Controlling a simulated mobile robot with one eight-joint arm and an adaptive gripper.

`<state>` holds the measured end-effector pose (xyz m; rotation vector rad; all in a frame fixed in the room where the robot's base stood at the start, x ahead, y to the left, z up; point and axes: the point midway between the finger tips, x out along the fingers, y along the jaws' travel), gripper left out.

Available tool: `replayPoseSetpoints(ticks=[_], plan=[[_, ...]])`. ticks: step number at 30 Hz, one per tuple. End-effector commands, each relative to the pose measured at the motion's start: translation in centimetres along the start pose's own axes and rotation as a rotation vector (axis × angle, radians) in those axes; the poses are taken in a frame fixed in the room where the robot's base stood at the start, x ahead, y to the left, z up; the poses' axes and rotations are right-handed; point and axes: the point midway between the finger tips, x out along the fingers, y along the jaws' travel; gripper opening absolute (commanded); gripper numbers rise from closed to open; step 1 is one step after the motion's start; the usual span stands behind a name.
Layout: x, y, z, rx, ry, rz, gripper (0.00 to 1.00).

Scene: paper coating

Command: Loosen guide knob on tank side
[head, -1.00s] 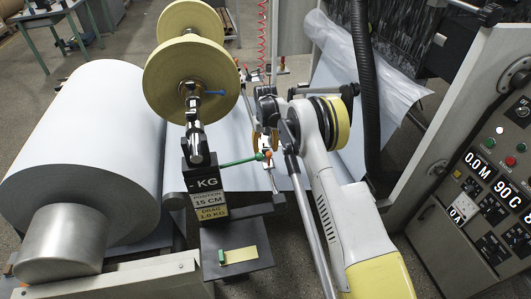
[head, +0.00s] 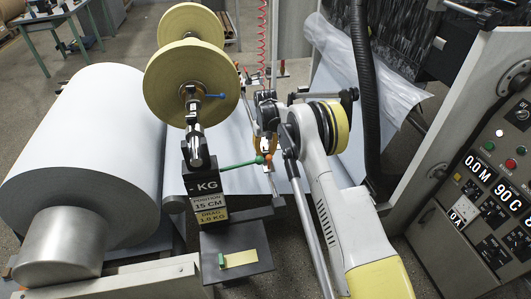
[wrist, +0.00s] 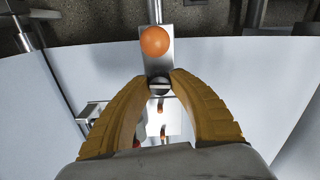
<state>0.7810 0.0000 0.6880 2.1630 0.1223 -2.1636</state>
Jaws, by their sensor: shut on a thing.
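My gripper (wrist: 158,80) has its two yellow-brown fingers closed around a small grey slotted knob (wrist: 159,85) in the wrist view. I take this to be the guide knob. It sits at the near end of a flat metal plate, just below an orange ball (wrist: 155,41). The fingertips touch the knob's sides and hide part of it. In the head view my gripper (head: 262,150) reaches down over the pale web, behind the green lever (head: 238,163). The knob cannot be made out there.
A large white paper roll (head: 85,150) lies at left, with yellow tape rolls (head: 185,85) on a stand beside it. The control panel (head: 490,180) stands at right. A black hose (head: 364,110) hangs close to my arm. A grey shelf (head: 235,240) juts out in front.

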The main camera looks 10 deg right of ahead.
Motion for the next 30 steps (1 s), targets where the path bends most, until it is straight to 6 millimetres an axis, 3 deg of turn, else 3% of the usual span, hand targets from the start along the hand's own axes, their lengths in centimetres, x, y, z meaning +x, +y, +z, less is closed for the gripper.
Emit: replayPoseSetpoints(ticks=[30], plan=[[-0.03, -0.07, -0.03, -0.834, 0.001, 0.001, 0.0]])
